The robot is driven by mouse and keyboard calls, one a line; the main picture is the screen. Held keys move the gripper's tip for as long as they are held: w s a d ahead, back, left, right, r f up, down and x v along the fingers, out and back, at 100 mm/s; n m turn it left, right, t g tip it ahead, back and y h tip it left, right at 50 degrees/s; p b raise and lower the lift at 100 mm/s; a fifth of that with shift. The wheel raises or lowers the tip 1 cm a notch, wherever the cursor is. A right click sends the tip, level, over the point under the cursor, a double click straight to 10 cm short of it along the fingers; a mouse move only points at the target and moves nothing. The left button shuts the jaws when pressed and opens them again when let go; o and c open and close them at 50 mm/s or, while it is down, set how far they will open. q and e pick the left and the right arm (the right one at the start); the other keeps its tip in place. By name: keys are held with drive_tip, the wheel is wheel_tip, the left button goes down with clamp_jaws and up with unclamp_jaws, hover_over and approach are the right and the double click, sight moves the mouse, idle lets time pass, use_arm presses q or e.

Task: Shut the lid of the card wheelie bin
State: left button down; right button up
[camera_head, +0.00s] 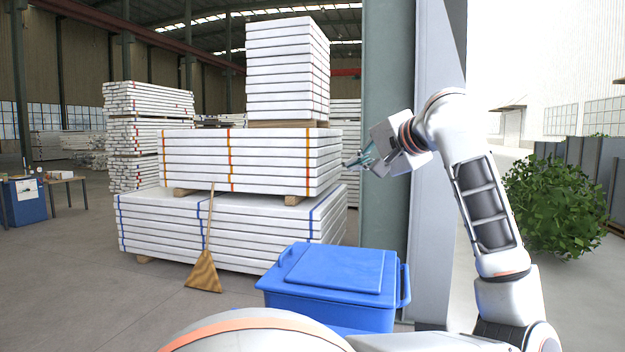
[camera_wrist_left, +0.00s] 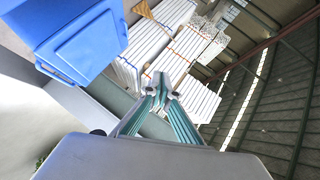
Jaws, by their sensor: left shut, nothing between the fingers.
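The blue wheelie bin (camera_head: 335,315) stands on the floor at the lower middle of the head view. Its lid (camera_head: 338,268) lies flat across the top and looks down, with no gap that I can make out. In the left wrist view the bin's blue lid (camera_wrist_left: 85,42) shows at the upper left. My left gripper (camera_head: 357,162) is raised well above the bin, in front of the green column, touching nothing. Its teal fingers (camera_wrist_left: 162,88) are together and empty in the left wrist view. My right gripper is not in view.
Stacks of white wrapped boards (camera_head: 250,160) stand behind the bin. A broom (camera_head: 205,270) leans against them. A green-grey steel column (camera_head: 385,215) rises just behind the bin. A leafy bush (camera_head: 555,205) is at the right.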

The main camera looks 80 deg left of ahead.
use_arm(q)
drive_tip(key=s+f+p+x, duration=0.1)
drive_tip(key=p+x, duration=0.1)
drive_tip(key=x, duration=1)
drive_tip(key=shift+s, duration=0.2)
drive_tip(key=shift+f, duration=0.1)
